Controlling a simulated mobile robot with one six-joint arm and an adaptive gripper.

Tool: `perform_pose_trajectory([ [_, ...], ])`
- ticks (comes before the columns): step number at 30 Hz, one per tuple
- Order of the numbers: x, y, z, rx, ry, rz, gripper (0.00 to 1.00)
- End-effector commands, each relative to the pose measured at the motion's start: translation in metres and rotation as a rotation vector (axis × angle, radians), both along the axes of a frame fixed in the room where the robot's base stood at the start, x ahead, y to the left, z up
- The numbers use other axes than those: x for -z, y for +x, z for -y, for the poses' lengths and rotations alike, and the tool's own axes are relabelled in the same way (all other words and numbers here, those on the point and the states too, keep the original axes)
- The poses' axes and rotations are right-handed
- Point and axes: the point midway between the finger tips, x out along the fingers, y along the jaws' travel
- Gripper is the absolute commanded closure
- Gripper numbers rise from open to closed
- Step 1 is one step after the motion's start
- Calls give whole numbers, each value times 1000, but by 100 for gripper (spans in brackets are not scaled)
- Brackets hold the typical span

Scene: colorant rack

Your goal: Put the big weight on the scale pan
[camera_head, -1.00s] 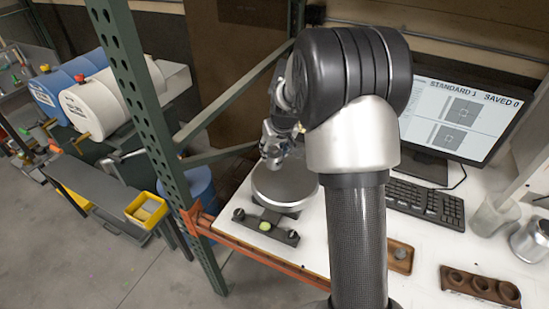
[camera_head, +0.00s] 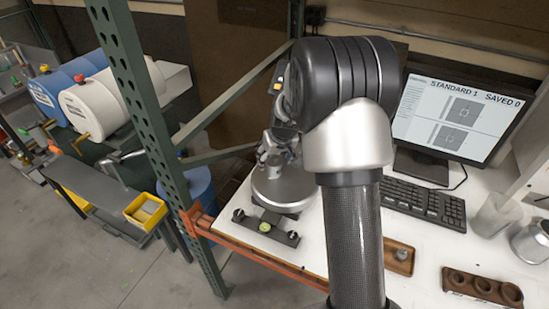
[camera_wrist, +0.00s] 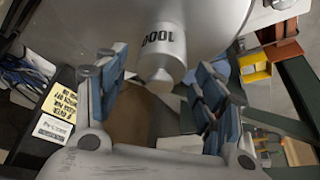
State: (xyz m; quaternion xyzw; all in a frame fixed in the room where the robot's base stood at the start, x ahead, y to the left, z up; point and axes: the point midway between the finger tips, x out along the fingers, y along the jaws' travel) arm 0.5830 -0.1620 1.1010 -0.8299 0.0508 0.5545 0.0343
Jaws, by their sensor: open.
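The big weight (camera_wrist: 158,48), a silvery cylinder marked 1000 with a narrower knob, stands on the round grey scale pan (camera_wrist: 212,18) in the wrist view. My gripper (camera_wrist: 160,88) is open, its blue-padded fingers spread on both sides of the weight's knob with gaps showing. In the head view the scale pan (camera_head: 298,190) is on the white bench, and my gripper (camera_head: 270,155) is just above its back left part. The weight is hard to tell from the gripper there.
A wooden block with round holes (camera_head: 482,288) and a small wooden tray (camera_head: 400,262) lie to the right. A keyboard (camera_head: 424,204) and monitor (camera_head: 455,115) stand behind. A green rack post (camera_head: 150,135) rises close left of the scale.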

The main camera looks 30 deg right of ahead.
Motion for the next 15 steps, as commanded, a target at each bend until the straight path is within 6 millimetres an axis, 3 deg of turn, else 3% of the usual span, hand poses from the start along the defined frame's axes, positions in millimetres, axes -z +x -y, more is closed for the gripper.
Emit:
perform_pose_trajectory([
  [10, -4, 0, 0, 0, 0, 0, 36],
  [15, -30, -9, -1, -1, -2, 5, 36],
])
